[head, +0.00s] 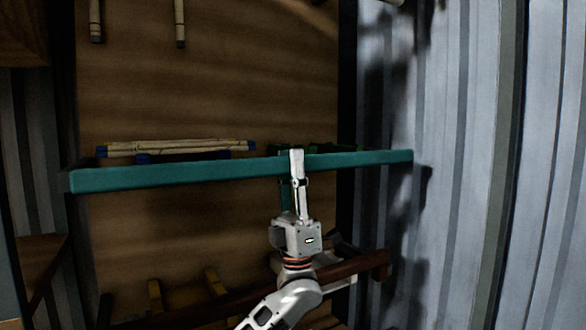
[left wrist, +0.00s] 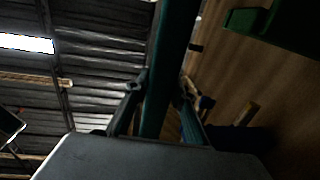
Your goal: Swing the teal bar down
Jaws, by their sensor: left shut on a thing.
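The teal bar (head: 200,175) runs nearly level across the head view, from a near end at the left to a far end by the metal wall. It stands out in front of a wooden board. My left gripper (head: 297,165) reaches up from below and is shut on the bar, right of its middle. One pale finger covers part of the bar's front face. In the left wrist view the bar (left wrist: 174,45) passes between the two dark fingers of my left gripper (left wrist: 160,105). My right gripper is not in view.
Bound rattan poles (head: 180,147) lie behind the bar at the left, with green pieces (head: 325,148) behind it at the right. A brown beam (head: 355,273) crosses below, close to my left wrist. The corrugated wall (head: 465,150) closes the right side. The board (head: 180,225) below the bar looks mostly bare.

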